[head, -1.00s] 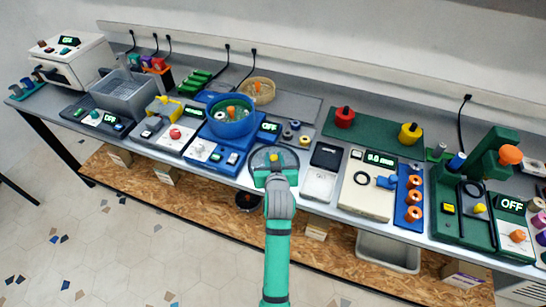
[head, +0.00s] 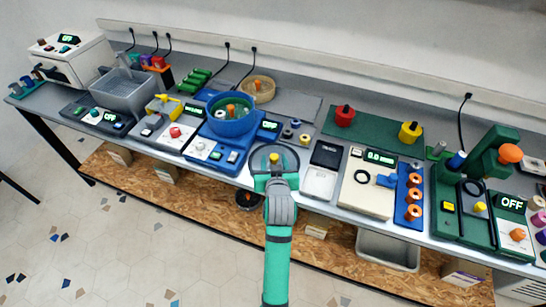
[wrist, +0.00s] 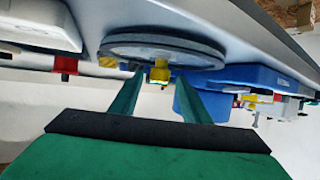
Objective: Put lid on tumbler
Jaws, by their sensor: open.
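The lid (head: 258,163) is a flat dark grey disc with a yellow knob (head: 274,158), lying near the bench's front edge. In the wrist view the lid (wrist: 125,48) appears upside down with its knob (wrist: 160,71). The tumbler (head: 232,127) is a blue round bowl on a blue base, left of and behind the lid. Its top is open, with an orange post (head: 231,110) inside. My gripper (head: 274,172) is at the lid's near side. In the wrist view my gripper (wrist: 160,78) is open, its fingers either side of the knob. I cannot tell whether they touch it.
A tan round bowl (head: 258,90) stands behind the tumbler. Small rings (head: 288,133) lie behind the lid. A white and black device (head: 321,178) and a scale-like unit (head: 368,190) are close on the right. A control box (head: 205,150) is on the left.

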